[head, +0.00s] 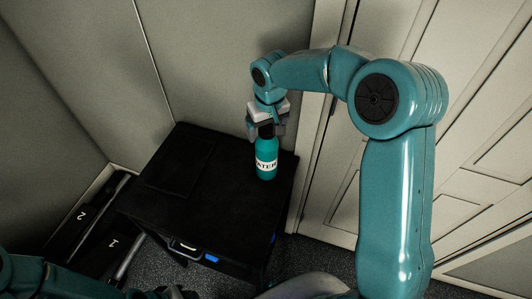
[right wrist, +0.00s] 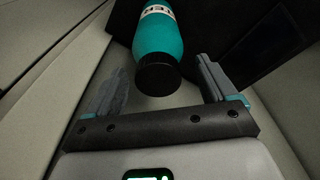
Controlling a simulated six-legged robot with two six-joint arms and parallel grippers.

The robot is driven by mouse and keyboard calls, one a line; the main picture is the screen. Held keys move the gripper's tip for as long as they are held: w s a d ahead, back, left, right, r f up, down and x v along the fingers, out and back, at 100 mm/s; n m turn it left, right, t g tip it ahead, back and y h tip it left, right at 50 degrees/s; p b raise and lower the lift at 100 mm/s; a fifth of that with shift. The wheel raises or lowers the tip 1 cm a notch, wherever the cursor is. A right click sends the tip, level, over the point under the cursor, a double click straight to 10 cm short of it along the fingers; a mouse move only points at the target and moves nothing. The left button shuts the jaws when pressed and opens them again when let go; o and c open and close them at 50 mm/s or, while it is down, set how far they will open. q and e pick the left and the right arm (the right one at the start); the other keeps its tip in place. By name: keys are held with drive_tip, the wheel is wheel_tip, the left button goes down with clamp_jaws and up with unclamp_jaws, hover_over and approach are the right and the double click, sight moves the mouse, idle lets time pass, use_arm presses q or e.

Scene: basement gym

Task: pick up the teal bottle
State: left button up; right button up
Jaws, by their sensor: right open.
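The teal bottle (head: 266,172) has a dark cap and a white band with dark lettering. It stands upright on the black box (head: 185,170), near its right side. My right gripper (head: 266,128) is at the bottle's cap, coming from above and behind in the head view. In the right wrist view, the open fingers (right wrist: 158,88) are spread wide, and the bottle (right wrist: 160,40) shows with its cap toward the gripper, between and beyond the fingertips. I see no finger closed on it.
The box top left of the bottle is clear. Dark numbered cases (head: 92,212) lie on the floor left of the box. Grey walls (head: 75,70) stand behind, and a panelled pale door (head: 480,110) is at the right, close to my right arm.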

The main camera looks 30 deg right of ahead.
drive_tip(key=shift+w+f, duration=0.15)
drive_tip(key=shift+f, duration=0.4)
drive_tip(key=shift+d+f, duration=0.15)
drive_tip(key=shift+d, duration=0.05)
drive_tip(key=shift+s, duration=0.25)
drive_tip(key=shift+w+a, duration=0.15)
drive_tip(key=c, duration=1.5)
